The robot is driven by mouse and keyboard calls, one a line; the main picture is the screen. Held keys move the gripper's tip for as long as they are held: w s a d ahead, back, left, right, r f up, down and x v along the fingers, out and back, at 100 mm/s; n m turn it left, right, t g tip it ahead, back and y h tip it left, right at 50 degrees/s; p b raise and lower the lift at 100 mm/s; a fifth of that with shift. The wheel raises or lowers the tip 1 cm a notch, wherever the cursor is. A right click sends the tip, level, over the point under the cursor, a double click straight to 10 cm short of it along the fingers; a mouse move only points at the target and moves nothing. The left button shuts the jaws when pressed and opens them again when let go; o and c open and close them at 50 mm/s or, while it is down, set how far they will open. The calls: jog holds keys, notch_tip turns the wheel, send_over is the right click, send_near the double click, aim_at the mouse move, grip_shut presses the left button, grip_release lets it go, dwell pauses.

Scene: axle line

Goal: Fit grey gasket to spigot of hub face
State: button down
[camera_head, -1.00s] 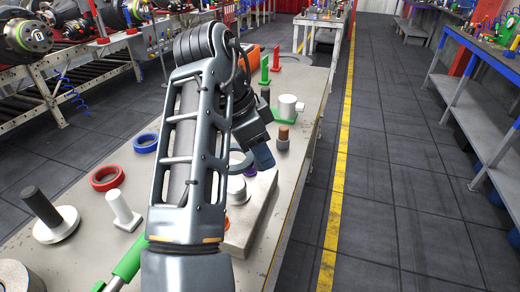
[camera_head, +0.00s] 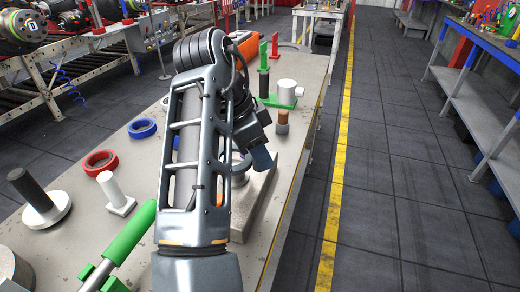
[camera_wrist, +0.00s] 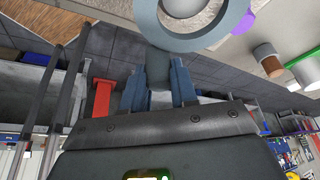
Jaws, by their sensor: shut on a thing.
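The grey gasket (camera_wrist: 234,30) is a flat blue-grey ring at the top of the wrist view. My gripper (camera_wrist: 160,88) is shut on a dark grey stub (camera_wrist: 157,66) at the ring's near edge, which seems part of the gasket. A pale, rough-textured surface (camera_wrist: 120,10) shows behind the ring, probably the hub face. In the head view a low pale grey block (camera_head: 262,203) lies beside my gripper (camera_head: 262,158), partly hidden by my arm. I cannot tell whether the ring is around the spigot or above it.
On the bench stand a red ring (camera_head: 100,163), a blue ring (camera_head: 142,128), a white post (camera_head: 110,189), a dark post on a disc (camera_head: 38,203) and a brown-topped cylinder (camera_head: 282,122). A green-handled tool (camera_head: 130,235) lies at front left. Floor is clear to the right.

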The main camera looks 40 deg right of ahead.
aim_at(259, 168)
jog(key=shift+f+b, duration=1.55)
jog(key=shift+f, duration=0.65)
jog(key=c, duration=0.8)
grip_release()
jog(key=shift+r, duration=0.1)
jog(key=v, duration=0.7)
jog(key=shift+a+r, duration=0.1)
jog(key=shift+r, duration=0.25)
